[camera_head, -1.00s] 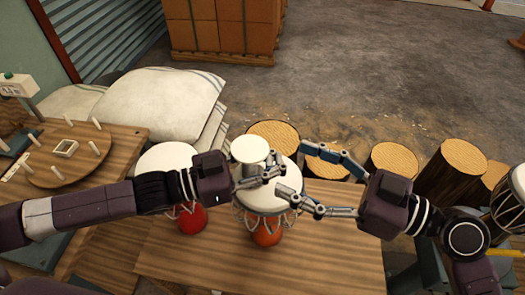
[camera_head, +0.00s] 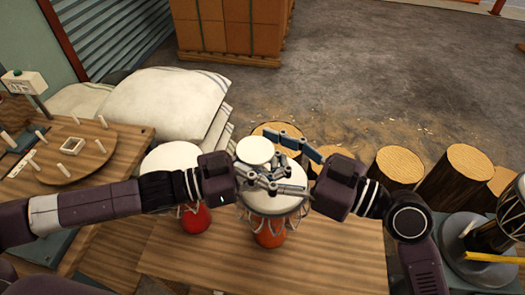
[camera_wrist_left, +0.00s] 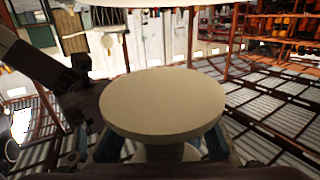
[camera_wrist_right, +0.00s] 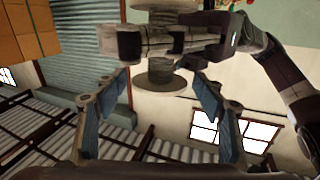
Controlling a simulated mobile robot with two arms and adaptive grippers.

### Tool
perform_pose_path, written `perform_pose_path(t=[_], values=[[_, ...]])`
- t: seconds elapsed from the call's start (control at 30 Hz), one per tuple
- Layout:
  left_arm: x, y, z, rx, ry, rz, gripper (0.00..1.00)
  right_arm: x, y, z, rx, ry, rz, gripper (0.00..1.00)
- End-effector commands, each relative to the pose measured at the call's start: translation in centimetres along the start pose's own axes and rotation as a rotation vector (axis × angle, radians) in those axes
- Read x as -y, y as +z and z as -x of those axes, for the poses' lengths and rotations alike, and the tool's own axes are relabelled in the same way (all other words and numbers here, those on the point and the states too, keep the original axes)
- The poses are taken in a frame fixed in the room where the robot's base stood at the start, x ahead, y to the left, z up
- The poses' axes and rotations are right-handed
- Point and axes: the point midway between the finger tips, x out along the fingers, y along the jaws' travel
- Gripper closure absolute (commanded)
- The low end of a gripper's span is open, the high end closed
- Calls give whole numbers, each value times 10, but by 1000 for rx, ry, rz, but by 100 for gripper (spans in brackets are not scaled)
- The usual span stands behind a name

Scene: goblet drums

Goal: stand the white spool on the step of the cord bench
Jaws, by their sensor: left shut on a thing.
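The white spool (camera_head: 254,150) stands upright in my left gripper (camera_head: 268,178), which is shut on it above a goblet drum. Its round pale flange fills the middle of the left wrist view (camera_wrist_left: 163,103). My right gripper (camera_head: 272,158) is open, its fingers reaching in from the right around the spool. In the right wrist view the spool (camera_wrist_right: 165,78) shows between and beyond the spread blue-padded fingers; I cannot tell whether they touch it. A wooden bench (camera_head: 132,152) at the left, perhaps the cord bench, carries a round pegged board (camera_head: 75,160). I cannot make out its step.
A drum with a white head (camera_head: 283,202) and red base stands beneath the grippers, with another drum (camera_head: 170,156) to its left. Log stumps (camera_head: 398,165) line the back right. White sacks (camera_head: 165,100) lie behind.

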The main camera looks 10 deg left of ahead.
Motion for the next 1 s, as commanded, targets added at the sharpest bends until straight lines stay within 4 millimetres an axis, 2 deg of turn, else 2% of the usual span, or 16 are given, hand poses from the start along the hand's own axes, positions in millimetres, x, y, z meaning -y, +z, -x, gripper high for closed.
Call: perform_pose_path(t=[0.03, 0.37, 0.4, 0.73, 1.0], values=[[0, -1, 0, -1, 0, -1, 100, 0, 0, 0, 0, 0, 0, 45], [0, -1, 0, -1, 0, 0, 100, 0, 0, 0, 0, 0, -1, 80], [0, -1, 0, -1, 0, 0, 86, 0, -1, 0, -1, 0, 0, 84], [0, 0, 0, -1, 0, 0, 49, 0, 0, 0, -1, 0, 0, 84], [0, 0, 0, 0, 0, 0, 48, 0, -1, 0, -2, 0, 0, 84]])
